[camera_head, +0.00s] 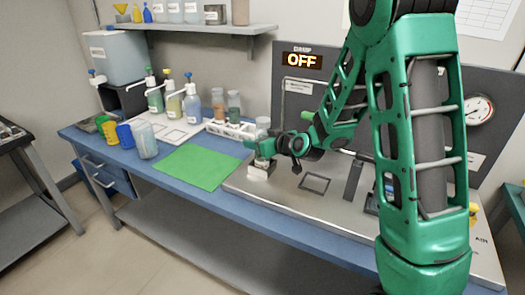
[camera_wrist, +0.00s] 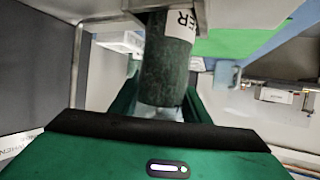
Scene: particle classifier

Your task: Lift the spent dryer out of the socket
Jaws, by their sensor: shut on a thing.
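The dryer is a dark green, grainy cylinder (camera_wrist: 168,62) with a white label ending in "ER" in the wrist view. My gripper (camera_head: 257,147) is shut on it; the green fingers (camera_wrist: 160,108) lie on both sides of its clear end. In the head view the dryer's pale top (camera_head: 263,126) shows just above my gripper, and its body is mostly hidden. A metal socket bracket (camera_wrist: 205,12) borders the dryer's labelled end in the wrist view. I cannot tell how far the dryer sits in it.
A clear green mat (camera_head: 197,166) lies left of the steel panel base (camera_head: 315,205). Bottles and a jar (camera_head: 145,139) stand farther left. The panel sign (camera_head: 301,61) reads OFF.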

